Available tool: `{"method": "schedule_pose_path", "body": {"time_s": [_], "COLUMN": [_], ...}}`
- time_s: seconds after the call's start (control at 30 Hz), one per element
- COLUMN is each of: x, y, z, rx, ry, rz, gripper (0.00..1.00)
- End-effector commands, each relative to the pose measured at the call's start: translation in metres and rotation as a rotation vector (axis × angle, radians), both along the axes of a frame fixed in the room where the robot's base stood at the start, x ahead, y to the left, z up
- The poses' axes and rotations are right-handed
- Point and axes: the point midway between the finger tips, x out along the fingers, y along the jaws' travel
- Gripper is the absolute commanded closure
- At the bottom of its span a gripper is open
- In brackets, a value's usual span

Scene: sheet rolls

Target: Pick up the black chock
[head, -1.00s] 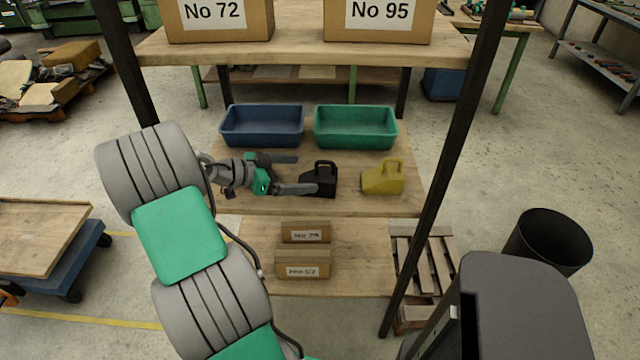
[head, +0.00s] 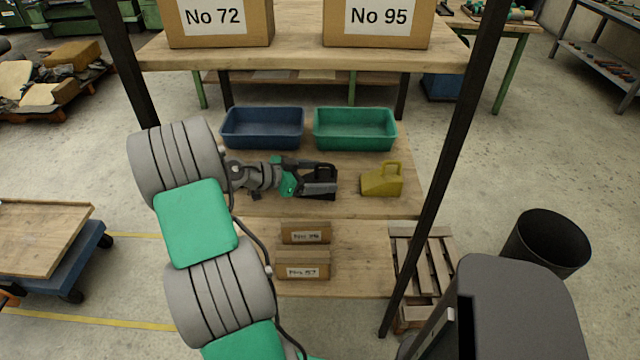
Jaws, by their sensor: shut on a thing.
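The black chock (head: 325,174), a wedge with a handle on top, stands on the wooden middle shelf (head: 345,207). My gripper (head: 319,179) reaches in from the left and is shut on the chock, with one finger along its near side and the other toward its far side. The fingers hide part of the chock's body. I cannot see any gap between the chock and the shelf.
A yellow chock (head: 382,181) stands just right of the black one. A blue bin (head: 262,142) and a green bin (head: 355,143) sit behind. Dark rack posts (head: 441,180) flank the shelf. Small cartons (head: 303,271) lie on the lower shelf.

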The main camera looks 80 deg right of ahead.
Motion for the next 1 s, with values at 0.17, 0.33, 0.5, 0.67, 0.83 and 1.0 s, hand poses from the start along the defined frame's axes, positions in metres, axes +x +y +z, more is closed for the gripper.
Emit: {"method": "schedule_pose_path", "body": {"time_s": [0.17, 0.33, 0.5, 0.67, 0.83, 1.0], "x": [0.0, 0.0, 0.0, 0.0, 0.0, 0.001], "y": [0.0, 0.0, 0.0, 0.0, 0.0, -0.001], "z": [0.0, 0.0, 0.0, 0.001, 0.002, 0.012], "rx": [0.0, 0.0, 0.0, -0.002, -0.002, -0.005], "ry": [0.0, 0.0, 0.0, -0.001, -0.001, -0.003], "rz": [0.0, 0.0, 0.0, 0.0, 0.0, 0.0], "gripper": [0.43, 0.56, 0.7, 0.78, 0.78, 0.78]}}
